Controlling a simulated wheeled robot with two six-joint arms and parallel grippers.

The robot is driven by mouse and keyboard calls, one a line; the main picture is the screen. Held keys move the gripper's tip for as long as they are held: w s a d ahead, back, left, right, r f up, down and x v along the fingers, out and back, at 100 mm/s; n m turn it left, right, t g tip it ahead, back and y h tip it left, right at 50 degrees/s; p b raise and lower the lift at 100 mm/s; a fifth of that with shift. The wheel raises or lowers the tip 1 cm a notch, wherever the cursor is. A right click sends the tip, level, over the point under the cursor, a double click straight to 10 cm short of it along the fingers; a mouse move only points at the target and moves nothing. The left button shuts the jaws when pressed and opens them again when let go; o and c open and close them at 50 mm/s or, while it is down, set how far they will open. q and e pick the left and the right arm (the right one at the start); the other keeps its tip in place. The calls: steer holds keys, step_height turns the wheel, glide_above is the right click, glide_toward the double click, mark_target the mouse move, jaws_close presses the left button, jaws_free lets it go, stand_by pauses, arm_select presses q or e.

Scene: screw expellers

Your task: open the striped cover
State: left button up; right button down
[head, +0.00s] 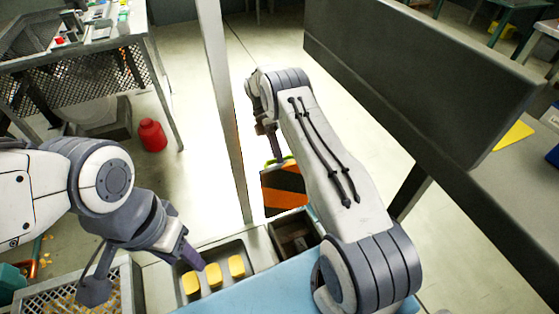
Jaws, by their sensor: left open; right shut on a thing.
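The striped cover (285,190), black and orange with a green handle, stands raised and steeply tilted at the back of an open dark compartment (295,235). My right gripper (273,154) is shut on the green handle at the cover's top edge. Its fingertips are partly hidden by my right arm, which also hides some of the cover's right side. My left gripper (148,274) is open and empty, low at the left of the compartment, with one finger close to a grey tray (240,244).
The tray holds several yellow blocks (214,274). A mesh basket (122,285) is at the lower left. A pale post (226,120) rises behind the tray. A dark panel (420,70) stands at the right. A red bottle (152,135) is on the floor.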

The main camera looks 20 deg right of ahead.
steer(key=shift+s+d+f, duration=0.1)
steer(key=shift+d+f, duration=0.05)
steer(key=shift+f, duration=0.1)
steer(key=c, duration=0.8)
jaws_free()
steer(key=shift+r, duration=0.1)
steer(key=shift+r, duration=0.1)
steer(key=shift+r, duration=0.1)
